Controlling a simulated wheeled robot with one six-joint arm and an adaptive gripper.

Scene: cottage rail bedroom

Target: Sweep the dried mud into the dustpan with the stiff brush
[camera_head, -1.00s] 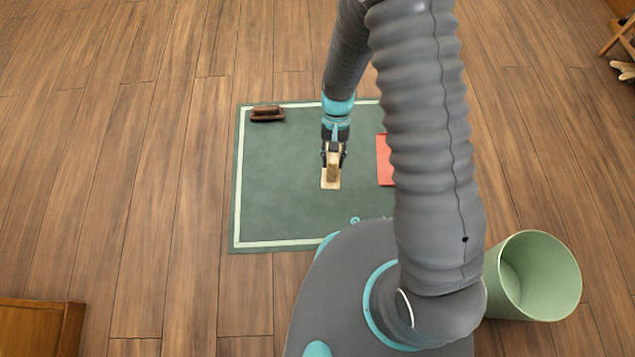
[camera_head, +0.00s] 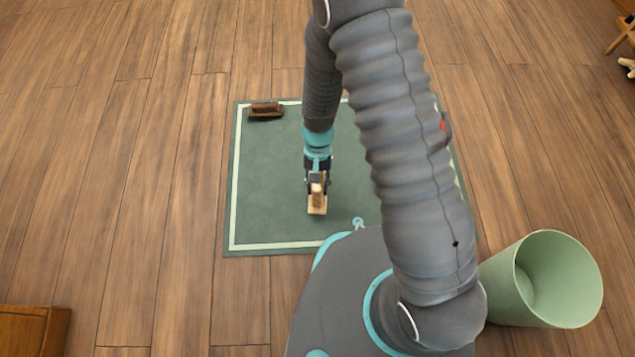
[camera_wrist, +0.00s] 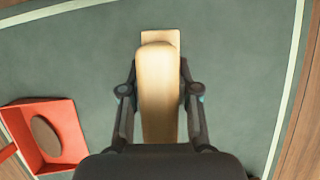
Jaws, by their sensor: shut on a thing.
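My gripper (camera_head: 317,184) is shut on the pale wooden stiff brush (camera_head: 317,207) above the green mat. In the wrist view the brush's rounded handle (camera_wrist: 158,92) lies between the fingers, with a flat pale block at its far end. Its bristles are hidden, and I cannot tell whether it touches the mat. The red dustpan (camera_wrist: 66,118) sits at the left in the wrist view, apart from the brush. A flat brown oval piece (camera_wrist: 46,136), apparently dried mud, lies in it. In the head view my arm hides nearly all of the dustpan, leaving a red sliver (camera_head: 443,122).
The green mat (camera_head: 265,185) has a cream border and lies on a wooden floor. A dark brown block-like object (camera_head: 266,110) lies at its far left corner. A pale green bin (camera_head: 560,280) stands at right. Wooden furniture (camera_head: 30,332) is at lower left. The mat's left half is mostly clear.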

